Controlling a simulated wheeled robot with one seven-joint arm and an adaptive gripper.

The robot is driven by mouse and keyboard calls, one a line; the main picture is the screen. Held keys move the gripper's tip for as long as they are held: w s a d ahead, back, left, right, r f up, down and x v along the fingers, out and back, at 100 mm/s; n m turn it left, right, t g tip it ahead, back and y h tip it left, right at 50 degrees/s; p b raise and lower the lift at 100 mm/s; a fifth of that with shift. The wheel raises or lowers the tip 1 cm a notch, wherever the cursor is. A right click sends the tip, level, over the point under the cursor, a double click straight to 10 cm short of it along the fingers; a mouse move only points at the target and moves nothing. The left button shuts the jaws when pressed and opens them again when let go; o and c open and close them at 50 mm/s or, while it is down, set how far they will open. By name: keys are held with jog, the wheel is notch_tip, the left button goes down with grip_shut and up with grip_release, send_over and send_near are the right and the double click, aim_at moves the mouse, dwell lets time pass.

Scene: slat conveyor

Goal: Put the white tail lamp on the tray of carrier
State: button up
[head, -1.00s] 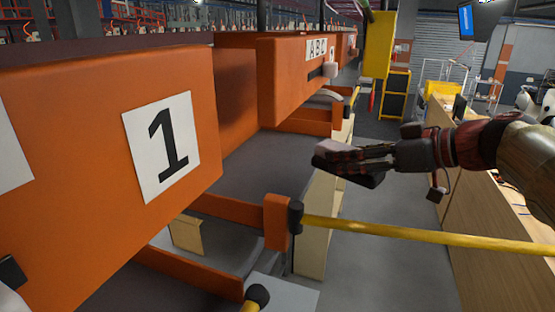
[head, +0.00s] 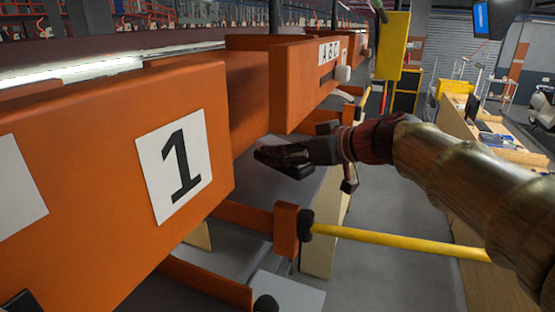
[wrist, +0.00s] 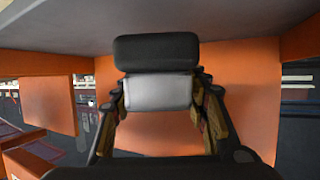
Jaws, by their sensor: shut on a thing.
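My gripper (head: 285,160) is dark and reaches left from the right side, in front of the gap between two orange carriers. It is shut; in the wrist view a pale grey-white block (wrist: 158,92) shows between its side linkages, below a black part. I take this block as the white tail lamp, though its shape is unclear; it does not show in the head view. The near carrier (head: 100,185) has an orange panel marked 1. A second carrier (head: 300,85) marked ABC stands behind. A grey tray surface (head: 262,190) shows below and left of my gripper.
A yellow bar (head: 400,241) crosses the lower right from an orange post (head: 286,228). Orange walls (wrist: 250,85) and a grey surface (wrist: 225,20) lie close around my gripper in the wrist view. A wooden bench (head: 455,120) stands to the right.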

aim_at(299, 172)
jog(key=shift+w+a, duration=0.3)
jog(key=shift+a, duration=0.45)
jog(key=shift+f, duration=1.75)
jog(key=o, duration=1.3)
jog(key=shift+f, duration=0.15)
jog(key=shift+o, duration=0.2)
jog(key=shift+d, duration=0.1)
jog(key=b+v, duration=0.1)
jog(key=v, duration=1.1)
